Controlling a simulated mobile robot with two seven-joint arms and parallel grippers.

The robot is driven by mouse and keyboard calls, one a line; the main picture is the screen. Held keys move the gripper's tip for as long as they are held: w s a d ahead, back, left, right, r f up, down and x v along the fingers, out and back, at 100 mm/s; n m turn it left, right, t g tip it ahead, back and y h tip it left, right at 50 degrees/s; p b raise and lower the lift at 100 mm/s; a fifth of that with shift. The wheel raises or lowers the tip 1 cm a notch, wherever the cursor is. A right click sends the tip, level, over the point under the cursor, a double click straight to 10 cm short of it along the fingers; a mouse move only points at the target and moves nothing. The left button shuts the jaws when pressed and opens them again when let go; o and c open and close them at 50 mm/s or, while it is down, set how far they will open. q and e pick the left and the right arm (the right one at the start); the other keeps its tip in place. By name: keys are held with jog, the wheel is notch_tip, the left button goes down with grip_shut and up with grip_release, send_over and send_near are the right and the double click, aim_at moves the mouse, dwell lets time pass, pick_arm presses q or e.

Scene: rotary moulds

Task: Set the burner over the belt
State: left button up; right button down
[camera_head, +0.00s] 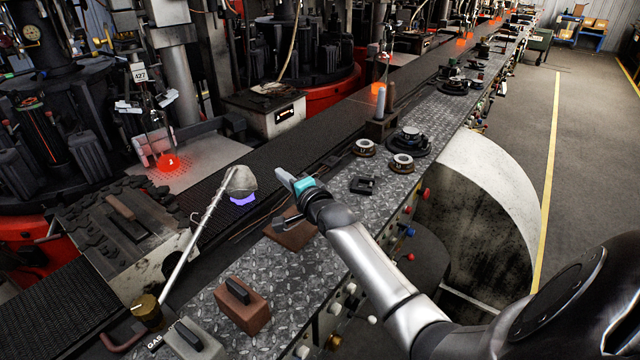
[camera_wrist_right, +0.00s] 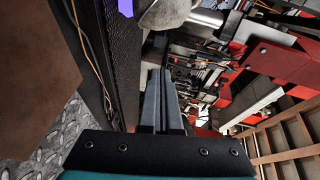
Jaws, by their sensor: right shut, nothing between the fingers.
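The burner (camera_head: 241,181) has a grey rounded head on a long thin slanting pole (camera_head: 196,246). A violet flame glows under the head, which appears over the dark belt (camera_head: 290,150) in the head view. The pole's foot is near a brass knob (camera_head: 146,308) at lower left. My right gripper (camera_head: 282,177) is shut and empty, just right of the burner head, with a gap between them in the picture. In the right wrist view its closed fingers (camera_wrist_right: 161,95) point toward the burner head (camera_wrist_right: 165,13), seen at the top edge. My left gripper is out of view.
A diamond-plate bench (camera_head: 330,210) runs beside the belt. It carries a brown block with a dark handle (camera_head: 242,304), round rings (camera_head: 365,147) and a dark post block (camera_head: 380,127). A glowing red piece (camera_head: 168,162) sits left of the belt. The aisle at right is clear.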

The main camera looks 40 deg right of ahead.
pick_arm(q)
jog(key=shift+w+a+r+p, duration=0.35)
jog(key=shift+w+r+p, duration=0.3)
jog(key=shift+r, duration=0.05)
pick_arm(e)
jog(key=s+r, duration=0.1)
jog(key=s, duration=0.6)
jog(key=shift+s+r, duration=0.1)
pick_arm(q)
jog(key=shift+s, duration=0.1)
pick_arm(e)
jog(key=shift+a, duration=0.1)
